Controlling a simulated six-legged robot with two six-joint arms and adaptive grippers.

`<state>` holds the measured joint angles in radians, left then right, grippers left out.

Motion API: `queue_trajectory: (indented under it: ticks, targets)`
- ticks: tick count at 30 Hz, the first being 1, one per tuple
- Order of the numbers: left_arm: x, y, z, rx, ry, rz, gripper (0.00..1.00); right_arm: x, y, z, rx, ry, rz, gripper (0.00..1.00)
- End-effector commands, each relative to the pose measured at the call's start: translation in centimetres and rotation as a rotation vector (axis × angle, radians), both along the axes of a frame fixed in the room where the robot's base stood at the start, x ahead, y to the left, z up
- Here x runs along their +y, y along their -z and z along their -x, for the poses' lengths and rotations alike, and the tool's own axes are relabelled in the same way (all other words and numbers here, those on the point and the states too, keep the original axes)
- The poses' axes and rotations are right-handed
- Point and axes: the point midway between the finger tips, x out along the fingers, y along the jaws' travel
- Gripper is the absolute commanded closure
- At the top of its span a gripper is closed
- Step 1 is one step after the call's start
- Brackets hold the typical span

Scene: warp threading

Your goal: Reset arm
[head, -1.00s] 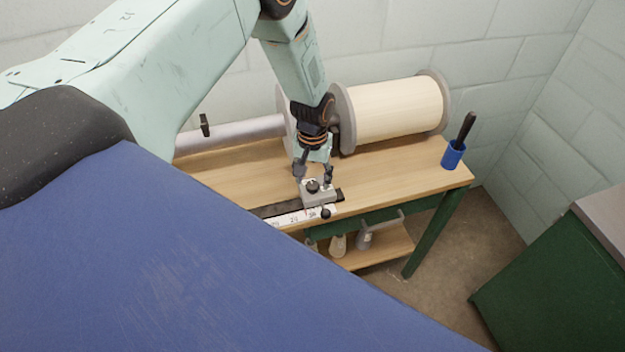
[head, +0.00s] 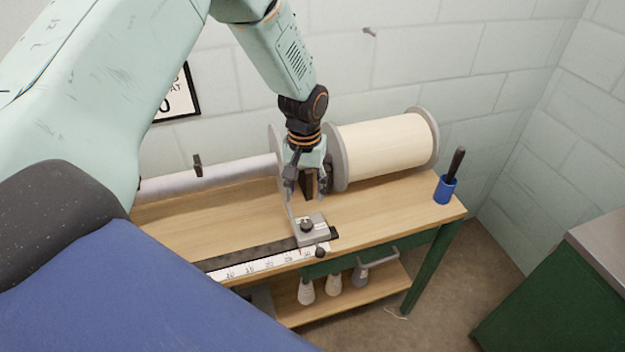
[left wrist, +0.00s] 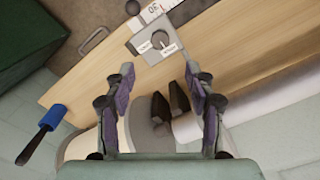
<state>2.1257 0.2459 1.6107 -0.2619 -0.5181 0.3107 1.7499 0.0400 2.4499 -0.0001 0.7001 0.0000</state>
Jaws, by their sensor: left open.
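My left gripper (head: 306,192) is open and empty, hanging fingers-down over the bench beside the large spool. In the left wrist view its two fingers (left wrist: 164,92) are spread apart with nothing between them. The grey sliding block (head: 309,230) with a dark knob sits on the ruler rail (head: 262,264) at the bench's front edge, just below and apart from the fingertips. The block also shows ahead of the fingers in the left wrist view (left wrist: 146,46). My right gripper is not in view.
A cream-wound spool (head: 385,146) stands close to the right of my gripper, and a bare roller (head: 215,176) lies to the left. A blue cup (head: 444,190) holds a dark-handled tool. The wooden bench (head: 380,210) is clear between block and cup. A green cabinet (head: 545,305) stands right.

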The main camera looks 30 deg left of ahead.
Motion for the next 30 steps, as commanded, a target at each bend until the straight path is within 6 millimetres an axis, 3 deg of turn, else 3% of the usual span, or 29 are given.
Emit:
queue_trajectory:
  ticks: [7, 10, 15, 20, 24, 30]
  targets:
    - [0.0, 0.0, -0.1, -0.005, 0.008, 0.0, 0.45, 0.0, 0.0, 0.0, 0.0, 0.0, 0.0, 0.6]
    - [-0.1, 0.0, -1.4, -0.065, 0.028, 0.002, 0.45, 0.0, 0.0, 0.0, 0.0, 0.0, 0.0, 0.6]
    - [-2.0, 1.6, -1.6, -0.216, 0.078, 0.031, 0.45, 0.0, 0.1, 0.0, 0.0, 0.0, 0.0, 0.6]
    - [-4.6, 7.9, 2.6, -0.285, 0.124, 0.045, 0.45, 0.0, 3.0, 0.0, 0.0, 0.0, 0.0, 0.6]
    - [-6.2, 13.8, 8.3, -0.298, 0.157, 0.036, 0.45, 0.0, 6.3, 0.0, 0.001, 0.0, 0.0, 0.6]
    - [-7.3, 20.0, 16.5, -0.256, 0.194, 0.013, 0.45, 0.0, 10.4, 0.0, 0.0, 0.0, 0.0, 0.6]
